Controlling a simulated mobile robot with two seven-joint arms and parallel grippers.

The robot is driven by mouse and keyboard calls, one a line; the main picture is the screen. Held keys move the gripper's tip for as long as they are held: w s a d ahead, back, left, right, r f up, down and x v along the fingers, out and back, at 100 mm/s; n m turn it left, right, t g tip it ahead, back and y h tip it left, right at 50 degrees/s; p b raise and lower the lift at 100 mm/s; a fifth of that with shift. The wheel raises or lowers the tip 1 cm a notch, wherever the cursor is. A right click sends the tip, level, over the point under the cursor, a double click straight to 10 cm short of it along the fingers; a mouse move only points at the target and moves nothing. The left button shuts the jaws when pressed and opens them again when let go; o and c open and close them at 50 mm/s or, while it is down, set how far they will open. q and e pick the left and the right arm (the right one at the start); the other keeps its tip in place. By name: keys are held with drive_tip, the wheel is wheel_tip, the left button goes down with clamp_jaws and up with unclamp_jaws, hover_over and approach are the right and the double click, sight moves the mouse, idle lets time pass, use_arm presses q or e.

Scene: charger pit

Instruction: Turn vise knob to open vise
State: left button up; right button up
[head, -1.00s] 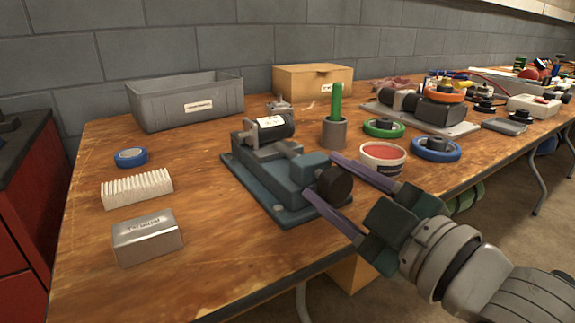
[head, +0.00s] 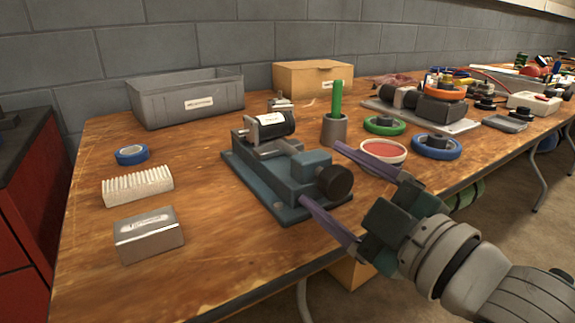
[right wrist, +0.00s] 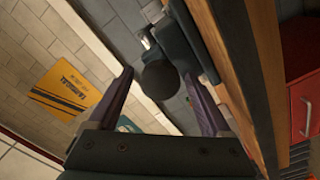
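The blue-grey vise (head: 285,180) stands on the wooden table, with a dark cylinder with a white label (head: 270,126) at its jaw end. Its round black knob (head: 334,181) faces the table's front edge. My right gripper (head: 321,174) reaches in from the lower right. Its two purple fingers are spread wide, one on each side of the knob. In the right wrist view the knob (right wrist: 160,77) sits between the open fingers (right wrist: 158,73), with gaps beside it; no grip shows. My left gripper is not in view.
A grey bin (head: 187,100) and cardboard box (head: 313,79) stand at the back. A metal block (head: 149,236), white ridged piece (head: 138,186) and blue tape roll (head: 132,154) lie left. A red-filled tub (head: 383,152) and green-topped holder (head: 335,128) stand near the right finger.

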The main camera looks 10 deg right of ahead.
drive_tip(key=shift+s, duration=0.1)
drive_tip(key=shift+s+d, duration=0.15)
drive_tip(key=shift+s, duration=0.15)
drive_tip(key=p+v, duration=0.2)
drive_tip(key=v, duration=0.7)
